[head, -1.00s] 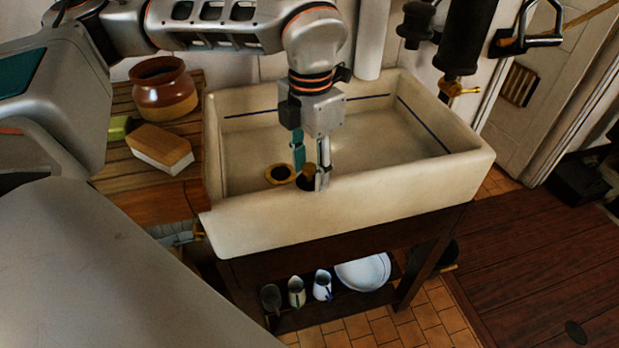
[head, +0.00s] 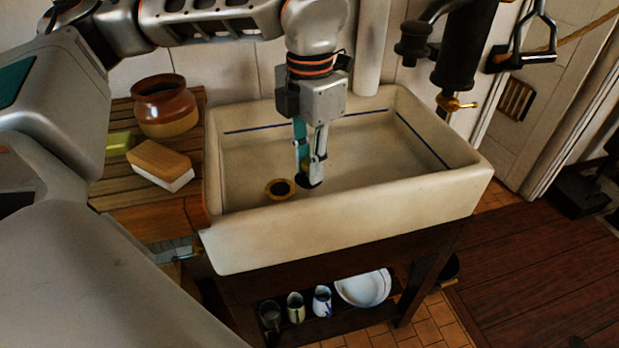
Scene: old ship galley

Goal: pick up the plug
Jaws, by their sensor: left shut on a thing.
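The white stone sink (head: 350,221) stands in the middle of the head view. The drain (head: 280,189), a dark hole with a brass ring, is in its floor. My left gripper (head: 309,172) points down into the sink, just right of the drain. Its fingers are shut on the plug (head: 309,183), which shows as a small dark piece at the fingertips. The fingers hide most of the plug, and I cannot tell whether it touches the sink floor. My right gripper is not in view.
A wooden drainboard (head: 122,193) left of the sink holds a brown pot (head: 164,106), a brush (head: 160,164) and a green block (head: 119,143). A dark pump with a brass spout (head: 456,103) is at the back right. Jugs and a plate (head: 364,287) sit below.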

